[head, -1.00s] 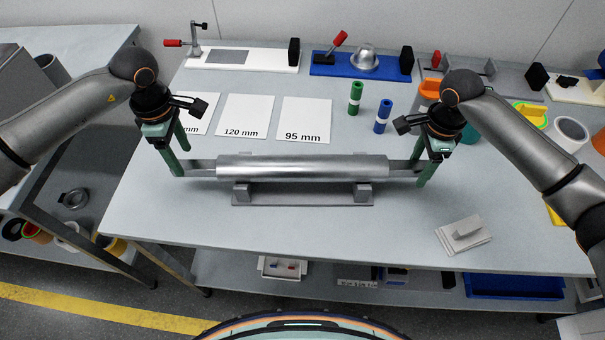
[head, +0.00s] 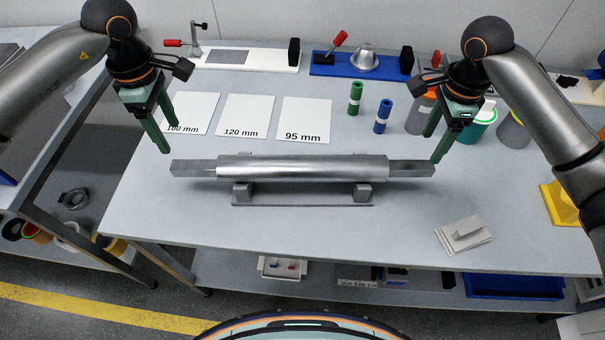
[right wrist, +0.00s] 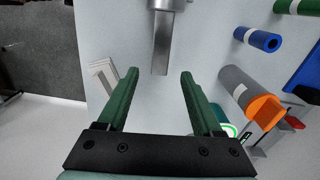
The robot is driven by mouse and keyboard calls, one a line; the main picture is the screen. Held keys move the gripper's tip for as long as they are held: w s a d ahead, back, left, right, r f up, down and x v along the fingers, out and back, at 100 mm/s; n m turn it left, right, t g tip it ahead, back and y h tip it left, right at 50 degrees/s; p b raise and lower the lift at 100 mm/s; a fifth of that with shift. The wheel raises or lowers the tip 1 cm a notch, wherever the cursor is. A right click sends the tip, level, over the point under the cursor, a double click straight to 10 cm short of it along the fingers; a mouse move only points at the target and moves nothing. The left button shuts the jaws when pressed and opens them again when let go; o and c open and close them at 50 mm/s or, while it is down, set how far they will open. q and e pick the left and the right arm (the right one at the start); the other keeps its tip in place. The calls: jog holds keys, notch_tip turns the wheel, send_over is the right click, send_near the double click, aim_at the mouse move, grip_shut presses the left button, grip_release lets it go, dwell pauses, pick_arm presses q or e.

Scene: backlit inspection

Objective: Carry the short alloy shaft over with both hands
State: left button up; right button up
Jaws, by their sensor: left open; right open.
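The short alloy shaft (head: 303,167) lies level across a grey two-post cradle (head: 300,198) on the bench. Its thinner flat-sided ends stick out past the cradle on both sides. My left gripper (head: 162,144) is open and empty, above and just left of the shaft's left end. My right gripper (head: 436,147) is open and empty, above and near the shaft's right end. In the right wrist view the shaft's end (right wrist: 160,50) shows ahead, beyond the open green fingers (right wrist: 156,80) and apart from them.
Behind the shaft lie white cards marked 100, 120 and 95 mm (head: 305,118). A green cylinder (head: 355,98) and a blue cylinder (head: 382,116) stand right of them. A blue fixture (head: 330,71) stands at the back. The front-left bench surface is clear.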

jog(key=shift+r, duration=1.6)
